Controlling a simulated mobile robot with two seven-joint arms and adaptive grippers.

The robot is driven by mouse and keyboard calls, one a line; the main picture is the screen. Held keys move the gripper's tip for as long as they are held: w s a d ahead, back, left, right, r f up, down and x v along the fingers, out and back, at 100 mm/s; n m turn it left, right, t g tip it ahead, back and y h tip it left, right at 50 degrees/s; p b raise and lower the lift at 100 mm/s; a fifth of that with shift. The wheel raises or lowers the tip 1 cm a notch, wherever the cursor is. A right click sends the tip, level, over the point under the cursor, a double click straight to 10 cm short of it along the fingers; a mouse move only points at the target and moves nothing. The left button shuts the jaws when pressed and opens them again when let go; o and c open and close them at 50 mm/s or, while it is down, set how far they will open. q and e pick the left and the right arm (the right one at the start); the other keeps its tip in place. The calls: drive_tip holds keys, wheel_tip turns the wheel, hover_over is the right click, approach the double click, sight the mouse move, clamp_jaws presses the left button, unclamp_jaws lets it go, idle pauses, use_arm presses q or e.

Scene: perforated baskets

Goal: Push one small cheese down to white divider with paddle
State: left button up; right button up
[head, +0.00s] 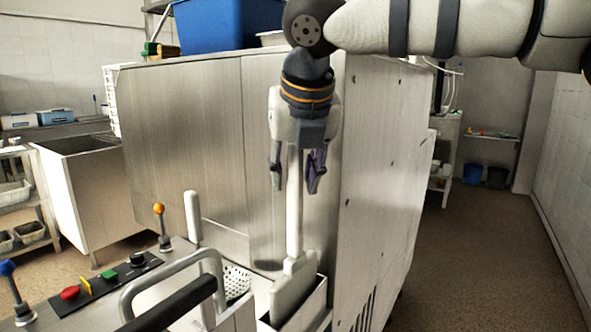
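My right gripper (296,172) hangs fingers down in the middle of the head view. Its two fingers are apart, one on each side of the white handle of a paddle (293,215), and look clear of it. The paddle stands nearly upright, with its wide lower end in a narrow metal holder (318,308). A second white paddle-like handle (193,215) stands to the left. A white perforated basket (237,280) shows partly behind a metal rail. I cannot make out a small cheese or a white divider. My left gripper is not in view.
A tall steel cabinet (190,140) stands close behind the gripper. A curved metal rail (170,275) and a control panel (108,284) with levers are at the lower left. A blue crate (225,25) sits on top. Open floor (480,250) lies right.

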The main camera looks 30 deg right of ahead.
clamp_jaws()
drive_tip(key=shift+r, duration=0.1)
drive_tip(key=shift+r, duration=0.15)
drive_tip(key=shift+r+p, duration=0.3)
drive_tip(key=shift+r, duration=0.85)
